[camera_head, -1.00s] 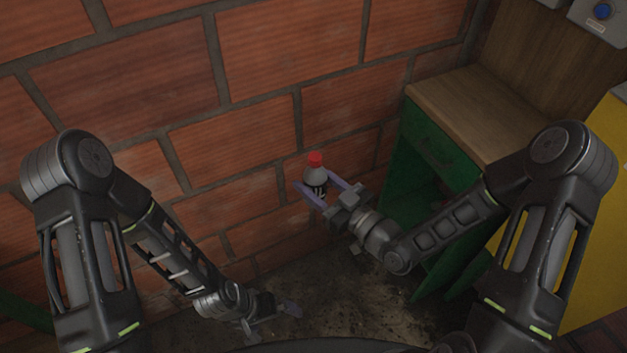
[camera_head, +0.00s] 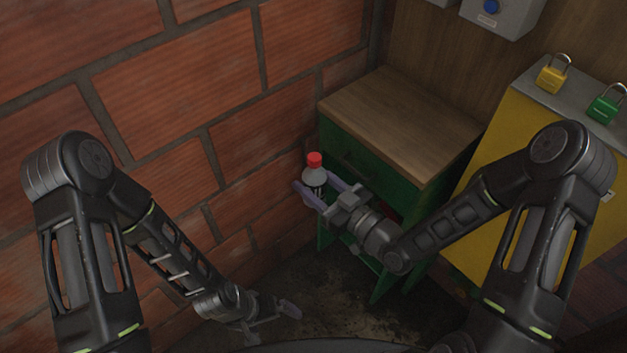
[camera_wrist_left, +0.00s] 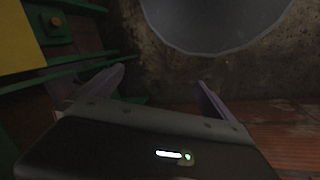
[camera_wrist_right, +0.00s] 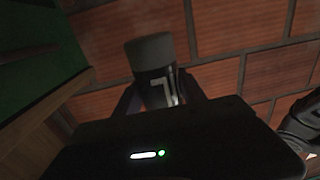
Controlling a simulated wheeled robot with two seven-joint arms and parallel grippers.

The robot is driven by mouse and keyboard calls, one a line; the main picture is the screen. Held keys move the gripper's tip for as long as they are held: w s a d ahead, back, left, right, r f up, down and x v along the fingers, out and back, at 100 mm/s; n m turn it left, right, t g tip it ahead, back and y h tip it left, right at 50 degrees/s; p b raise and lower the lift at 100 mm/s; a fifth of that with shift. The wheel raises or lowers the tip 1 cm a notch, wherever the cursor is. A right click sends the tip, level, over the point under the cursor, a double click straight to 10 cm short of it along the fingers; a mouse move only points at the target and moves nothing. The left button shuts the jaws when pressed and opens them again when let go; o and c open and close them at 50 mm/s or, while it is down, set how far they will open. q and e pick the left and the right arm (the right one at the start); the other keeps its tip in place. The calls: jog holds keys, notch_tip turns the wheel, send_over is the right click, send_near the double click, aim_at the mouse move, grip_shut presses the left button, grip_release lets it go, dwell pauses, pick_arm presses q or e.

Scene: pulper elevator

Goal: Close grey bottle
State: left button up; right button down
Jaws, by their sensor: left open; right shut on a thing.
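The grey bottle (camera_head: 314,177) has a dark label and a red cap (camera_head: 314,159) on its top. It stands about upright between the fingers of my right gripper (camera_head: 322,193), which is shut on it and holds it in the air before the brick wall. In the right wrist view the bottle's grey bottom end and dark label (camera_wrist_right: 156,75) show between the fingers; the cap is hidden there. My left gripper (camera_head: 272,318) is low over the floor, well below and left of the bottle. In the left wrist view its fingers (camera_wrist_left: 160,88) are apart with nothing between them.
A green cabinet with a wooden top (camera_head: 400,120) stands behind and right of the bottle. A yellow box (camera_head: 530,150) with a yellow padlock (camera_head: 552,78) and a green padlock (camera_head: 605,108) is at the right. The brick wall (camera_head: 160,130) fills the left.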

jog(key=shift+s+a+r, duration=0.1)
jog(key=shift+s+a, duration=0.05)
jog(key=shift+a, duration=0.1)
pick_arm(q)
jog(key=shift+w+a+r, duration=0.2)
jog(key=shift+w, duration=0.45)
pick_arm(e)
jog(key=shift+d, duration=0.1)
pick_arm(q)
jog(key=shift+s+d+f, duration=0.1)
jog(key=shift+s+f, duration=0.1)
jog(key=shift+s, duration=0.55)
jog(key=shift+s, duration=0.1)
